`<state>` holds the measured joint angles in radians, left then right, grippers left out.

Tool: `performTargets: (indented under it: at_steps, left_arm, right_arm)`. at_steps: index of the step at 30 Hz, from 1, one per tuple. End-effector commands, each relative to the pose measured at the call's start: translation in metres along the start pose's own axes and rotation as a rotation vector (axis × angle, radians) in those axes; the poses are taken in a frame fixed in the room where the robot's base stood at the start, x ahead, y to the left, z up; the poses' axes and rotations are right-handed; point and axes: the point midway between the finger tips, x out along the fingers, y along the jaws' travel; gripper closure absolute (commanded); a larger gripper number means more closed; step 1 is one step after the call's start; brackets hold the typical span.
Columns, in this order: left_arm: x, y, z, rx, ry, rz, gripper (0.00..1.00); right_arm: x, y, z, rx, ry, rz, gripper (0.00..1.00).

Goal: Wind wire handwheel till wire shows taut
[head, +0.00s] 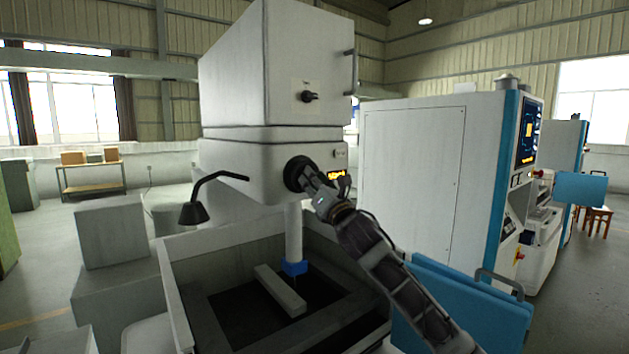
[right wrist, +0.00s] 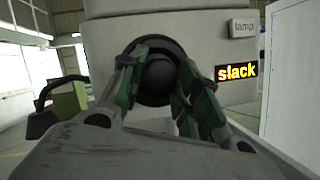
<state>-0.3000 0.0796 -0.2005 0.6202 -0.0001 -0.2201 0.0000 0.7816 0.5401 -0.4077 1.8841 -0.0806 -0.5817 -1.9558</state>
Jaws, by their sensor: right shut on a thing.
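The black wire handwheel (head: 296,174) sits on the front of the white machine head. In the right wrist view the handwheel (right wrist: 158,78) is a dark round knob with a rim. My right gripper (head: 312,178) reaches it from the lower right. Its green-padded fingers (right wrist: 155,85) are shut on the handwheel, one on each side. A small display (right wrist: 236,72) beside the wheel reads "slack" in yellow on black and red; in the head view the display (head: 337,175) is partly behind the gripper. My left gripper is not in view.
A button marked "lamp" (right wrist: 242,30) is above the display. A black bent lamp (head: 195,212) juts out left of the head. Below are the open tank (head: 180,300), a pale bar (head: 279,290) and a blue nozzle (head: 294,267). A blue tank door (head: 470,305) stands at right.

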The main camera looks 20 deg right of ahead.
Motion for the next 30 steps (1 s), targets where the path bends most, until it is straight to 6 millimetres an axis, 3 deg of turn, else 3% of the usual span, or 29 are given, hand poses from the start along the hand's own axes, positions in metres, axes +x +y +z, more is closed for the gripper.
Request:
performTargets:
  at_steps: [18, 30]
  left_arm:
    - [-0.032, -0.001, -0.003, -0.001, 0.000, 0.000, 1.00]
    - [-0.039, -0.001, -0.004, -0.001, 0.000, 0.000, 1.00]
  right_arm:
    - [0.001, 0.003, 0.001, 0.359, 0.011, -0.153, 0.91]
    - [0.000, 0.003, 0.000, 0.451, 0.013, -0.192, 0.91]
